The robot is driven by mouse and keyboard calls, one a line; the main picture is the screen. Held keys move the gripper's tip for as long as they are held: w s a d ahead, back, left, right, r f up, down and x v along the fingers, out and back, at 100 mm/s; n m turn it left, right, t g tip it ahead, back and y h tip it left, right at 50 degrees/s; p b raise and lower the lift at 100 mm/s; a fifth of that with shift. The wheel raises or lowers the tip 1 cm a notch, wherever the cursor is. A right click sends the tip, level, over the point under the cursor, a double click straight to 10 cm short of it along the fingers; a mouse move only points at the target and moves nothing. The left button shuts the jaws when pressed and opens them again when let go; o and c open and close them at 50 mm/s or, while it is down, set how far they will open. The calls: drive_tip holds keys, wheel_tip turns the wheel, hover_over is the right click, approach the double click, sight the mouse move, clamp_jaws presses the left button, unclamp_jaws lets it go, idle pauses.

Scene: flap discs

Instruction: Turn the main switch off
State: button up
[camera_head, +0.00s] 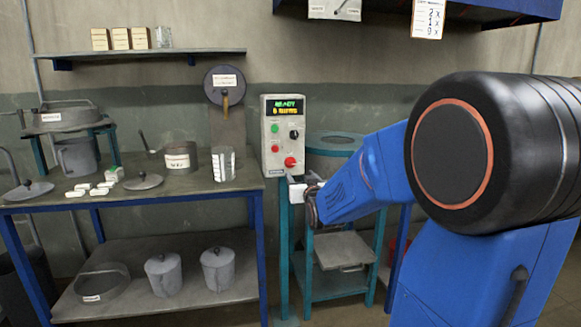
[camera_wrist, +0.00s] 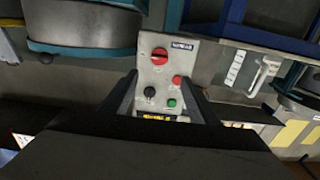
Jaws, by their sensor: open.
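My gripper (camera_head: 299,188) is just below and in front of the box. In the wrist view its two dark fingers (camera_wrist: 162,84) are open and apart, with the box face between and beyond them. Nothing is held.
The box also carries a green button (camera_head: 275,128), a red button (camera_head: 275,149) and a black knob (camera_head: 294,134). The workbench (camera_head: 120,205) with pots and a beaker (camera_head: 223,164) stands left. A teal stand (camera_head: 322,283) with a drum is at the right, behind my arm.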

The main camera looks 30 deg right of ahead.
sight(291, 163)
drive_tip(key=x, duration=1.3)
drive_tip(key=shift+w+d, duration=0.15)
drive_tip(key=shift+w, duration=0.05)
drive_tip(key=c, duration=1.1)
